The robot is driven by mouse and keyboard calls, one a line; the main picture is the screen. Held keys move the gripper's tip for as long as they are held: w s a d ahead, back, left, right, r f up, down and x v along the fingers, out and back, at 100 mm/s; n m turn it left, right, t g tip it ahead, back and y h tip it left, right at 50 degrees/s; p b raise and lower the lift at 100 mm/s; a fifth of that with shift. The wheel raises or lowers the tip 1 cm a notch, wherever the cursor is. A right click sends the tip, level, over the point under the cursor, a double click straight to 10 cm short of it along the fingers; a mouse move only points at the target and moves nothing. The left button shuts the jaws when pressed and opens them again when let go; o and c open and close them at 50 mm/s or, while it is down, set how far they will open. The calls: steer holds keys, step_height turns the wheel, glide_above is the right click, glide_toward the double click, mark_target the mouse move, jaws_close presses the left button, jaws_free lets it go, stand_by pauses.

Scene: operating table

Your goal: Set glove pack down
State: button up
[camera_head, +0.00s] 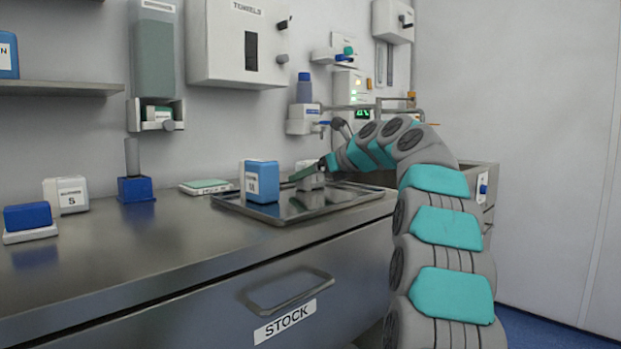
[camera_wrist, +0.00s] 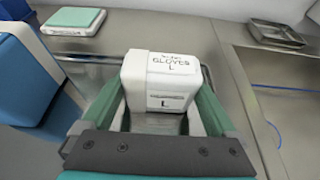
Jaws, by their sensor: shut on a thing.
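The glove pack (camera_wrist: 163,80) is a white box marked "GLOVES L" in the wrist view. It sits between the two green fingers of my gripper (camera_wrist: 165,110), which is shut on it. In the head view my gripper (camera_head: 312,175) is over the metal tray (camera_head: 290,216), at its back part. I cannot tell whether the pack touches the tray.
A blue box (camera_head: 262,181) marked M stands on the tray, left of my gripper. A flat green-topped pack (camera_head: 206,186) lies left of the tray. A blue holder (camera_head: 136,189) and a white box marked S (camera_head: 66,195) stand farther left. The tray's front is clear.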

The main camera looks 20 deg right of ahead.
steer(key=o, duration=1)
steer(key=p+v, duration=0.1)
steer(key=v, duration=1.1)
steer(key=shift+p, duration=0.4)
